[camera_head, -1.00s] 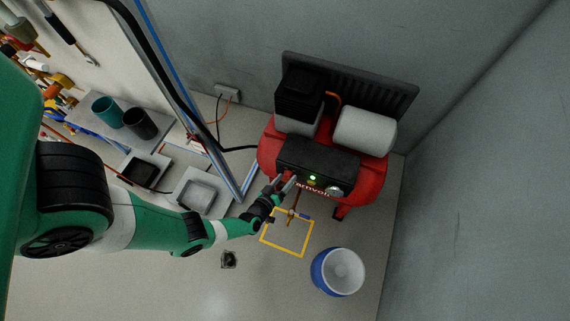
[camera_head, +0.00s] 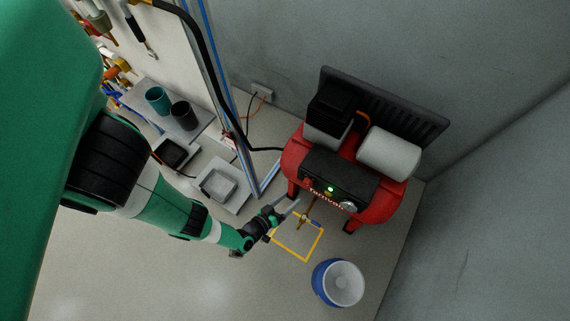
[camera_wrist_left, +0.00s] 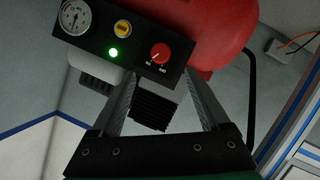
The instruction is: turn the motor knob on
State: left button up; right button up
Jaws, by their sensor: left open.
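The red motor knob (camera_wrist_left: 160,53) sits on the compressor's black control panel (camera_wrist_left: 134,48), beside a lit green light (camera_wrist_left: 113,52). Small white labels by the knob are too small to read surely. In the head view the knob (camera_head: 308,182) is a small red spot at the panel's left end. My left gripper (camera_head: 293,206) is open and empty, just in front of and below the panel, apart from the knob. In the left wrist view its two fingers (camera_wrist_left: 164,90) stand spread, with the knob between and beyond their tips. My right gripper is not in view.
The panel also carries a yellow button (camera_wrist_left: 123,28) and a pressure gauge (camera_wrist_left: 74,17). The red compressor (camera_head: 395,200) stands by the grey wall. A blue bucket (camera_head: 325,285) and a yellow floor frame (camera_head: 291,251) lie nearby. Grey trays (camera_head: 218,186) stand to the left.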

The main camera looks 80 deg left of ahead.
pick_arm(q)
jog(key=shift+s+d+r, duration=0.2)
jog(key=shift+s+d, duration=0.2)
jog(key=shift+s, duration=0.2)
